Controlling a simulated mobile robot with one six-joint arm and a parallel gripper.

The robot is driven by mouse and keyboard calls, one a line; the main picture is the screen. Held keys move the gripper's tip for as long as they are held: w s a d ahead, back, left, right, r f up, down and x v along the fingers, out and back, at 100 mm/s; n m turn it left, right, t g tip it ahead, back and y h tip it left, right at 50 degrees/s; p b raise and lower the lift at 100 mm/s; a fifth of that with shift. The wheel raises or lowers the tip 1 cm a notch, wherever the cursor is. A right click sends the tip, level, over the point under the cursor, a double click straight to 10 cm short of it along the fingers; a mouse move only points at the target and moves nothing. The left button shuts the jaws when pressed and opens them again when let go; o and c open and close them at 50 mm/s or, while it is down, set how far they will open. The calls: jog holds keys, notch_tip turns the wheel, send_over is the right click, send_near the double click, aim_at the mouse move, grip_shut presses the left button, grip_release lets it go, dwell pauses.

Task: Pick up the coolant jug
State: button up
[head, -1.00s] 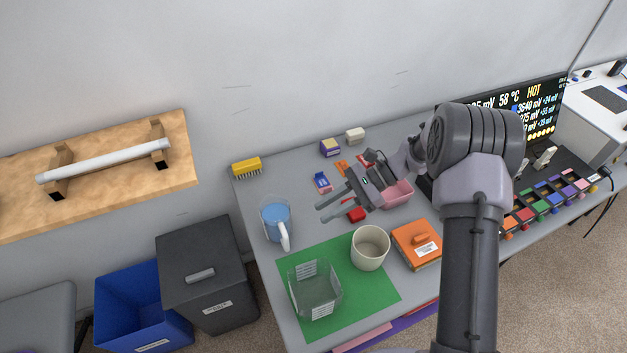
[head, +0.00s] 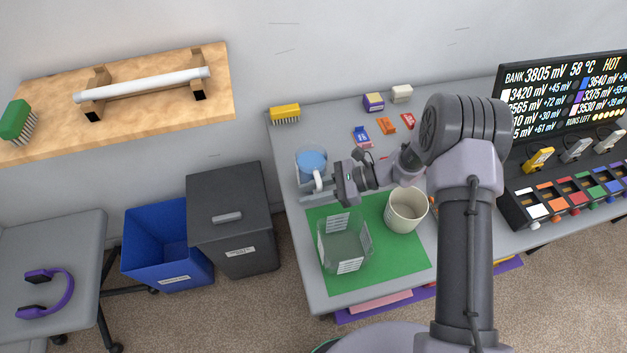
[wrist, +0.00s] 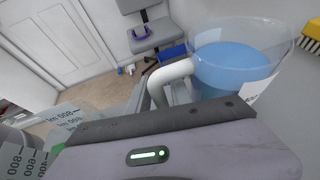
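The coolant jug (head: 311,161) is a clear jug with blue liquid and a white handle. It stands upright at the left end of the workbench. My gripper (head: 310,193) is at the handle side of the jug, its fingers apart and reaching left. In the wrist view the jug (wrist: 232,68) is large at the upper right. Its white handle (wrist: 165,78) is just beyond my gripper, near the grey fingers. The gripper body hides the lower part of the handle, so I cannot tell if the fingers touch it.
A clear measuring beaker (head: 343,245) and a cream mug (head: 406,211) stand on a green mat (head: 385,275) close to the gripper. A yellow brush (head: 285,113) lies behind the jug. A black bin (head: 230,220) and a blue bin (head: 165,245) stand left of the bench.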

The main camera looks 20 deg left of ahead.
jog(key=shift+a+f, duration=0.1)
jog(key=shift+a, duration=0.1)
grip_shut()
dwell(1.3)
